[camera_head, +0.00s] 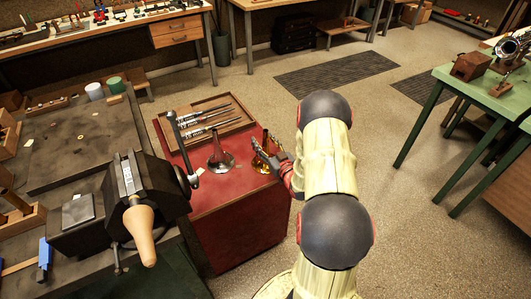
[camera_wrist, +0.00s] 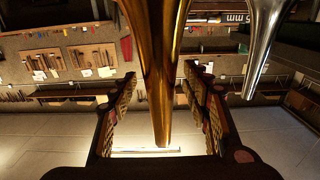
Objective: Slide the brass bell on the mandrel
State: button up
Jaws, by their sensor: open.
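The brass bell (camera_head: 261,166) stands flare down on the red cabinet top, its narrow end up and partly hidden by my gripper. My gripper (camera_head: 270,153) is at the bell from the right. In the wrist view, the brass bell's tapered tube (camera_wrist: 160,75) lies between the two open fingers of my gripper (camera_wrist: 160,85), with gaps visible on both sides. A tan tapered piece, which looks like the mandrel (camera_head: 140,233), sticks out of the dark vise (camera_head: 140,185) toward the camera, its near end free.
A silver bell (camera_head: 221,160) stands just left of the brass one; it also shows in the wrist view (camera_wrist: 262,40). A wooden tray (camera_head: 237,124) with several metal rods lies behind them. The bench (camera_head: 75,150) is at left.

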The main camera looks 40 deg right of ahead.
jog(key=x, duration=0.2)
jog(key=shift+w+f, duration=0.1)
jog(key=shift+w, duration=0.3)
jog(key=c, duration=1.1)
grip_shut()
